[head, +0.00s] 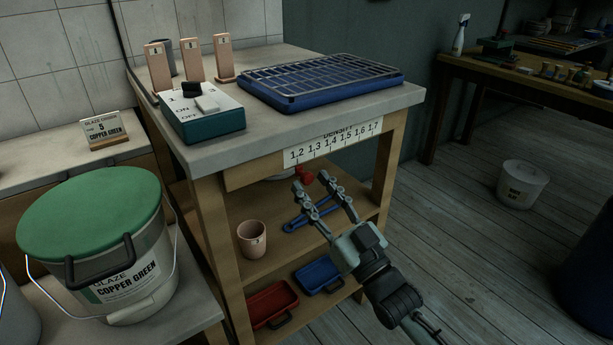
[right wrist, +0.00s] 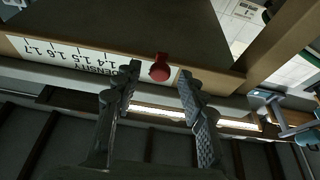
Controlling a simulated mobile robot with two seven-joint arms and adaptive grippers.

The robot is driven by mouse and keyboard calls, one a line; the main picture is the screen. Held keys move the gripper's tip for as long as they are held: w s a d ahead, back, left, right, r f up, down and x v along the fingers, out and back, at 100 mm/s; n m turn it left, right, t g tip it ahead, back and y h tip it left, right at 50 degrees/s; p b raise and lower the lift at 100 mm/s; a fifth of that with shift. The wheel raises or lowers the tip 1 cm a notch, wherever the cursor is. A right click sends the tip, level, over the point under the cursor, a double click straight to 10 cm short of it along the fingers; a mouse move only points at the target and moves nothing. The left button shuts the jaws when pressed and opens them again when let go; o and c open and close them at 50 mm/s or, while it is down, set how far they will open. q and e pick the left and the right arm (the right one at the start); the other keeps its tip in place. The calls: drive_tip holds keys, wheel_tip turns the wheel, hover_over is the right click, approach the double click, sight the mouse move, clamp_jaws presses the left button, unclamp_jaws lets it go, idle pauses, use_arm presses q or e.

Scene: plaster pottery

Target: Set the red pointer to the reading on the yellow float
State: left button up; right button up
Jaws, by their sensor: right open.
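The red pointer (head: 304,174) sits below the density scale (head: 336,142) on the table's front edge, near its low end. In the right wrist view the red pointer (right wrist: 160,68) is a round red knob at the scale strip (right wrist: 68,55), past the 1.4 mark; a finger covers part of the numbers. My right gripper (head: 311,183) is open, with its fingertips close to the pointer. In the right wrist view the open right gripper (right wrist: 158,78) has a finger on each side of the knob, with gaps visible. The yellow float is not visible. My left gripper is not in view.
The table carries a blue tray with a rack (head: 320,82), a switch box (head: 203,117) and several tile stands. Below are a cup (head: 252,239), a red tray (head: 270,303) and a blue tray (head: 318,274). A green-lidded glaze bucket (head: 92,215) stands left.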

sight(303, 175)
drive_tip(key=shift+x, duration=1.45)
clamp_jaws()
